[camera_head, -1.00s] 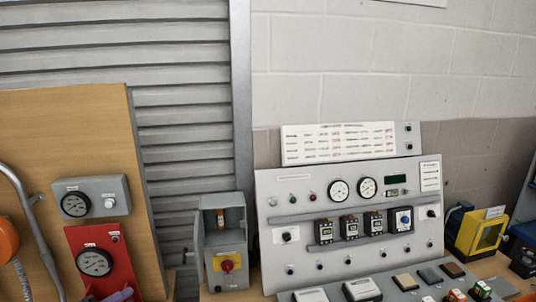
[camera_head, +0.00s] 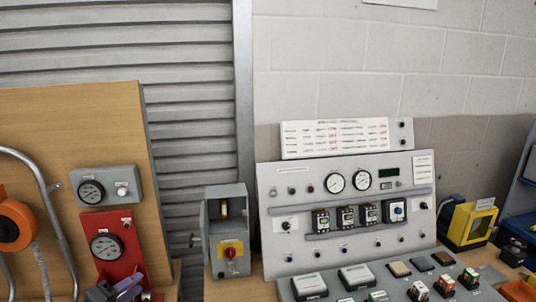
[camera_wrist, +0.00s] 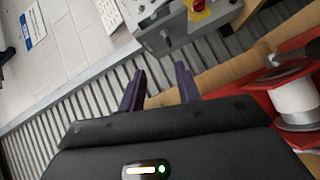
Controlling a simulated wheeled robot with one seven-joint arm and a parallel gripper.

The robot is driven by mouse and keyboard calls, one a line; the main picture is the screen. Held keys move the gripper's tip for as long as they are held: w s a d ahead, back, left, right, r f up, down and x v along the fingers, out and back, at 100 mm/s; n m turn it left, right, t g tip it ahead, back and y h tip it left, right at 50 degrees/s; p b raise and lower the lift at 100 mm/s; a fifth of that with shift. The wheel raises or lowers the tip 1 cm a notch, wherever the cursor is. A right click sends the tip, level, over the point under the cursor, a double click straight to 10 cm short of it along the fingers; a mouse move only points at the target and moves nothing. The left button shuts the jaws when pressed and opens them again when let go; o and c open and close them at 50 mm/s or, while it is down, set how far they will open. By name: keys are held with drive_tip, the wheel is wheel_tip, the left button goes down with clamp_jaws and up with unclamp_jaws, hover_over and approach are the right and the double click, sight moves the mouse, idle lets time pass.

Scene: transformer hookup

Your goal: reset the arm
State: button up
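My gripper (camera_wrist: 160,88) shows in the wrist view with two dark purple fingers spread apart and nothing between them. Beyond the fingers are a slatted grey shutter and a wooden edge. A grey switch box (camera_wrist: 188,32) with a red knob on a yellow plate is above the fingers in that view. In the head view the same kind of box (camera_head: 228,245) stands left of the control panel (camera_head: 345,214). A purple part (camera_head: 128,289) shows at the bottom left of the head view; I cannot tell whether it is my gripper.
A wooden board (camera_head: 75,135) with a grey gauge box (camera_head: 104,186) and a red gauge box (camera_head: 112,243) stands at the left. An orange reel (camera_head: 14,226) hangs by a metal tube. A yellow device (camera_head: 470,226) is at the right. A red-and-white spool (camera_wrist: 297,100) is right of the fingers.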

drive_tip(key=w+d+r+m+t+y, duration=0.1)
drive_tip(key=w+d+r+y, duration=0.3)
drive_tip(key=w+d, duration=0.3)
drive_tip(key=w+d+r+t+y, duration=0.1)
drive_tip(key=w+d+r+y, duration=0.3)
drive_tip(key=w, duration=0.5)
drive_tip(key=d+g+y, duration=0.1)
drive_tip(key=d+y, duration=0.1)
drive_tip(key=d, duration=0.5)
drive_tip(key=s+d+f+m+g, duration=0.1)
drive_tip(key=s+d+f+g, duration=0.25)
drive_tip(key=d, duration=0.45)
drive_tip(key=s+d+f+m+g, duration=0.2)
drive_tip(key=s+d, duration=0.2)
drive_tip(key=d, duration=0.3)
drive_tip(key=s+d+f+m+g+h, duration=0.1)
drive_tip(key=s+d+f+m+g, duration=0.1)
drive_tip(key=s+d, duration=0.6)
drive_tip(key=s+d+f+m+g+h, duration=0.1)
drive_tip(key=s+d+f+m+g, duration=0.2)
drive_tip(key=s+d, duration=0.4)
drive_tip(key=s+f+g, duration=0.1)
drive_tip(key=s+g, duration=0.1)
drive_tip(key=s, duration=0.5)
drive_tip(key=shift+s+d+f, duration=0.35)
drive_tip(key=shift+d, duration=0.05)
drive_tip(key=shift+g, duration=0.25)
drive_tip(key=shift+a, duration=0.1)
